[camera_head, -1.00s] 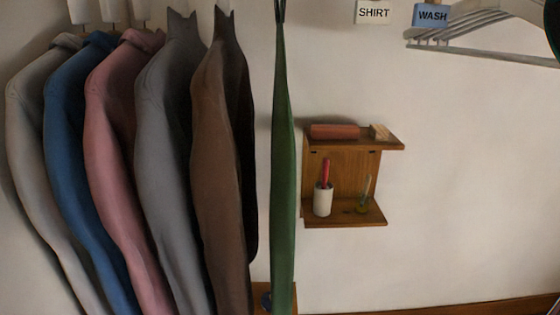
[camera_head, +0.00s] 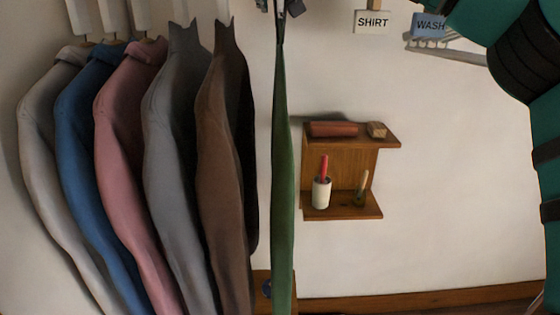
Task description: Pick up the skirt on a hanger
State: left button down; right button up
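A long green garment (camera_head: 283,170), which looks like the skirt, hangs edge-on in the middle of the view. Its top is gathered at dark clips near the upper edge, and the rest of its hanger is out of frame. Grey and black parts, apparently the fingertips of my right gripper (camera_head: 279,7), show at the top edge around the clips. Whether they touch or grip the hanger cannot be seen. My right arm's teal and black links fill the upper right. My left gripper is not in view.
Grey, blue, pink and brown garments (camera_head: 222,150) hang close on the left. A small wooden shelf (camera_head: 348,160) with a lint roller (camera_head: 321,190) is on the wall to the right. SHIRT (camera_head: 373,22) and WASH (camera_head: 430,26) tags hang above, with pale hangers (camera_head: 450,50) partly behind my arm.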

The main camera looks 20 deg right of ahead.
jog(key=shift+w, duration=0.15)
jog(key=shift+s+r, duration=0.1)
jog(key=shift+s, duration=0.2)
jog(key=c, duration=0.3)
grip_shut()
